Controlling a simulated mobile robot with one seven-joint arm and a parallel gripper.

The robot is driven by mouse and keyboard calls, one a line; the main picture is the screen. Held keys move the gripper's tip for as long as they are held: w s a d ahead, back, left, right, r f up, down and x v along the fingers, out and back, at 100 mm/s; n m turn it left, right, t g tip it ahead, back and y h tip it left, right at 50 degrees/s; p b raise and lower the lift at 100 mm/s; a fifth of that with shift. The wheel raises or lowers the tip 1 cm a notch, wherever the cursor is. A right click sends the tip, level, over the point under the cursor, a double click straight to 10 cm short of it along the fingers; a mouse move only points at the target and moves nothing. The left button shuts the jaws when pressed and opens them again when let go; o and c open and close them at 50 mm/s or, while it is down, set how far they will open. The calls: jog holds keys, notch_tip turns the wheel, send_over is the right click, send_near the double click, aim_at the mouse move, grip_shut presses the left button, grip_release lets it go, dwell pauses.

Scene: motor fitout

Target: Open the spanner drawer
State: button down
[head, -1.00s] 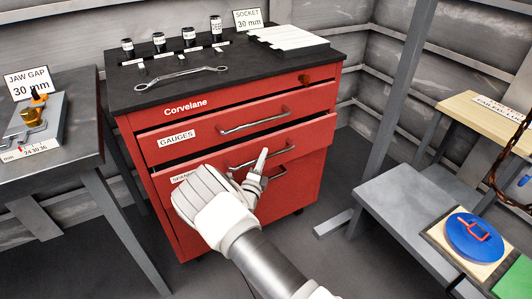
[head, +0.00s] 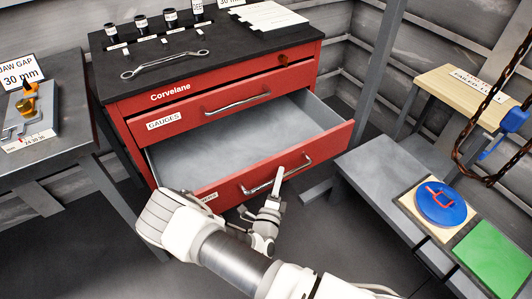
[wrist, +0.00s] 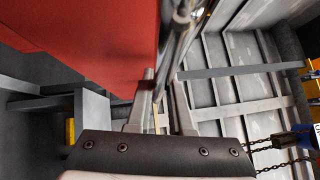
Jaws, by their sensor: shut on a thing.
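The spanner drawer (head: 326,147) of the red cabinet is pulled well out. Its grey inside (head: 250,132) shows bare where I can see it. Its label (head: 208,197) is partly hidden by my arm. My gripper (head: 277,181) is shut on the drawer's silver handle (head: 298,168), at about its middle. In the wrist view my gripper (wrist: 164,92) has its two fingers beside the red drawer front (wrist: 105,85).
The gauges drawer (head: 200,112) sits just above. A spanner (head: 165,64) and several dark sockets lie on the cabinet top (head: 215,50). A grey bench (head: 375,172) with a blue disc (head: 440,203) stands at right, and a grey table (head: 65,120) at left.

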jog(key=s+d+p, duration=0.1)
jog(key=s+d, duration=0.2)
jog(key=s, duration=0.2)
jog(key=shift+s+d, duration=0.3)
jog(key=shift+d, duration=0.05)
jog(key=c, duration=0.8)
grip_release()
jog(key=shift+s, duration=0.1)
